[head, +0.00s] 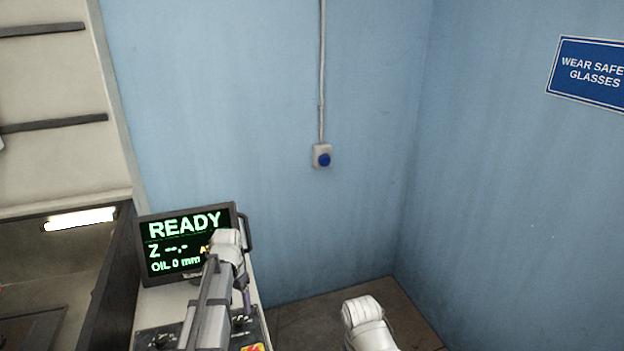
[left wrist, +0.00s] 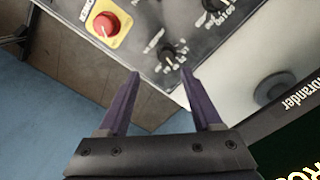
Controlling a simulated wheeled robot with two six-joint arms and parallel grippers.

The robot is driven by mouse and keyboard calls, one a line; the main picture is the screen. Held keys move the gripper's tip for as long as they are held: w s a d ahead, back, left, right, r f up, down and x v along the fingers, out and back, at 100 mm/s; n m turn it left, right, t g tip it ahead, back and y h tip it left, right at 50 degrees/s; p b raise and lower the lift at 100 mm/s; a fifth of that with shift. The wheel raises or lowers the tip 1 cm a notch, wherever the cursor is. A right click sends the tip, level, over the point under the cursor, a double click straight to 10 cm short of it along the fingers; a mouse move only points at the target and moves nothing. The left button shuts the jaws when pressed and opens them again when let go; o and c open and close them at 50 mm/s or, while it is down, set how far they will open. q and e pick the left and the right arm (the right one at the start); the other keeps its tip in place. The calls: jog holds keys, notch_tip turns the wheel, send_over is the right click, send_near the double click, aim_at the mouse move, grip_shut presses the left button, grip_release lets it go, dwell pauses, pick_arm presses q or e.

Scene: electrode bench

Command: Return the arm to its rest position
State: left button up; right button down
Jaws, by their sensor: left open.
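My left gripper (left wrist: 160,72) is open and empty in the left wrist view, its two purple fingers apart above the edge of a control panel (left wrist: 140,28). A small black knob (left wrist: 168,52) on the panel shows beyond the fingertips. In the head view my left arm rises in front of the panel and the screen (head: 165,264), and the gripper is mostly hidden behind the arm. A white part of my right arm shows at the lower middle; its gripper is out of view.
The screen reads READY, Z --.- and OIL 0 mm. A red button (left wrist: 104,24) on a yellow plate sits on the panel. A dark-walled tank (head: 108,275) stands at left. The air before the wall is clear.

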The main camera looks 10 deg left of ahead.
pick_arm(q)
jog(key=s+d+f+b, duration=0.2)
jog(key=s+d, duration=0.7)
jog(key=d, duration=0.2)
jog(key=s+d+f+y+b, duration=0.1)
jog(key=s+d+f+b, duration=0.1)
jog(key=s+d, duration=0.7)
jog(key=d, duration=0.3)
jog(key=shift+f+b, duration=0.3)
jog(key=shift+f, duration=0.05)
